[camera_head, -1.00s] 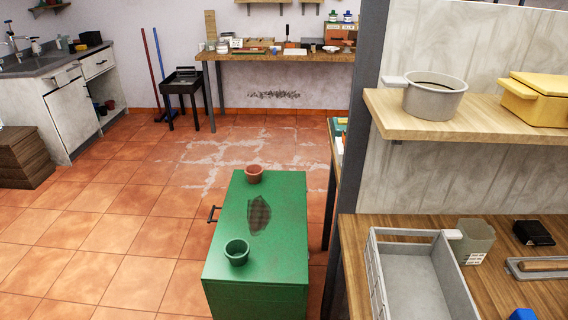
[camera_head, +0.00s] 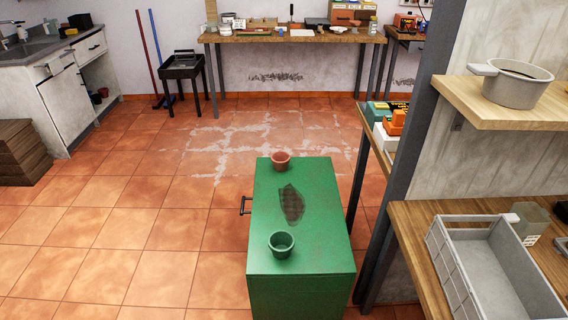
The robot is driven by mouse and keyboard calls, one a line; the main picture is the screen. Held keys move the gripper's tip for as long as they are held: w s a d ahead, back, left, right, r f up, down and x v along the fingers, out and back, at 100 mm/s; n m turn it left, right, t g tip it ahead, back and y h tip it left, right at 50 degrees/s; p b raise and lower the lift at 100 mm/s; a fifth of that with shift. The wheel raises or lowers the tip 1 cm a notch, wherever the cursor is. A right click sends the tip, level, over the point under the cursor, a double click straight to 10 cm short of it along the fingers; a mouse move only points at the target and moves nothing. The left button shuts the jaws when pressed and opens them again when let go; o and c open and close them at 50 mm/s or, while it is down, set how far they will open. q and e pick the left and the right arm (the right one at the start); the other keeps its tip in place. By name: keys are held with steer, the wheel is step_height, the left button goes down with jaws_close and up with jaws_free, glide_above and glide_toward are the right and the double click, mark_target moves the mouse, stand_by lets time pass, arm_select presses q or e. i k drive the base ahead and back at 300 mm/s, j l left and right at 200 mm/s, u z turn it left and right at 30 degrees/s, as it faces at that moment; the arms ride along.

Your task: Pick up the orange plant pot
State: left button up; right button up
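The orange plant pot (camera_head: 281,161) is a small terracotta-coloured pot standing upright near the far edge of the green cabinet top (camera_head: 318,200). A green plant pot (camera_head: 281,245) stands upright nearer to me on the same top. A dark patch (camera_head: 291,204) lies between the two pots. Neither of my grippers shows in the head view, and nothing touches the orange pot.
A shelf unit with a grey post (camera_head: 412,130) stands close on the right. It holds a grey crate (camera_head: 470,285) and a grey pot (camera_head: 516,84). Tiled floor (camera_head: 130,240) is open to the left. A workbench (camera_head: 290,37) stands at the back wall.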

mark_target(279, 160)
steer(key=j+z, duration=0.1)
steer(key=z, duration=0.35)
steer(key=i+j+z, duration=0.1)
steer(key=z, duration=0.35)
steer(key=j+z, duration=0.2)
steer(key=z, duration=0.25)
steer(key=j+z, duration=0.2)
steer(key=j, duration=0.3)
steer(key=j+z, duration=0.25)
steer(key=j, duration=0.25)
steer(key=k+j+z, duration=0.2)
steer(key=j, duration=0.25)
steer(key=j+z, duration=0.25)
steer(key=j, duration=0.25)
steer(key=k+j, duration=0.15)
steer(key=j, duration=0.25)
steer(key=k+j, duration=0.1)
steer(key=j, duration=0.35)
steer(key=k+j, duration=0.15)
steer(key=j, duration=0.25)
steer(key=k+j, duration=0.15)
steer(key=j, duration=0.25)
